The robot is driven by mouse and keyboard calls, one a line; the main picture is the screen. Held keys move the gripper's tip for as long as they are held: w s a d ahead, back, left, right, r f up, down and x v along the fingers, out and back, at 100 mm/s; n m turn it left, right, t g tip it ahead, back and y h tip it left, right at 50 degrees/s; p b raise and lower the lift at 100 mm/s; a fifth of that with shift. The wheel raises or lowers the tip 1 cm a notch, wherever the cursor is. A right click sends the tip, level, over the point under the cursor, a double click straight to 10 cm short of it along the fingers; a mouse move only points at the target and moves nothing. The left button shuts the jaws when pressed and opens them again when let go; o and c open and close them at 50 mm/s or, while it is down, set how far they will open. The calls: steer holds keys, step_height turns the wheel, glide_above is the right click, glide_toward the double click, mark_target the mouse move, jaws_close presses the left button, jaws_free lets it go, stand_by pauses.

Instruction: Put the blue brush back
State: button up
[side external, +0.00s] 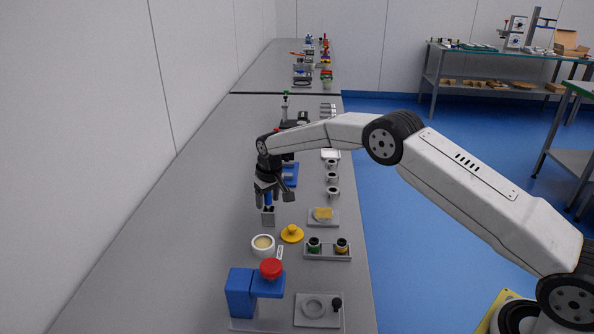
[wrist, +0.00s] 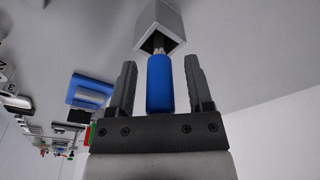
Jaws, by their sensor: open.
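The blue brush (wrist: 160,85) stands with its lower end in the mouth of a grey square holder (wrist: 172,22). In the side external view the brush (side external: 268,199) is upright above the holder (side external: 268,218). My gripper (wrist: 159,66) is open around the blue handle, with one finger on each side. A gap shows between the handle and each finger. In the side external view my gripper (side external: 274,196) points down over the holder and partly hides the brush. The brush's tip is hidden inside the holder.
A white cup (side external: 263,246) and a yellow knob-like piece (side external: 291,234) stand in front of the holder. A tray with a yellow block (side external: 323,217) is to the right. A blue press with a red knob (side external: 255,285) is nearest. The bench's left side is clear.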

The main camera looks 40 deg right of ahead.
steer(key=shift+r, duration=0.15)
step_height(320, 180, up, 12)
steer(key=s, duration=0.1)
steer(key=shift+s, duration=0.4)
steer(key=shift+s, duration=0.1)
stand_by(0.6)
steer(key=s+d+f, duration=0.1)
steer(key=s+f, duration=0.1)
steer(key=s, duration=1.5)
steer(key=s+d+f, duration=0.1)
steer(key=s+f, duration=0.1)
steer(key=s, duration=1.5)
steer(key=shift+s+t, duration=0.35)
steer(key=shift+t, duration=0.05)
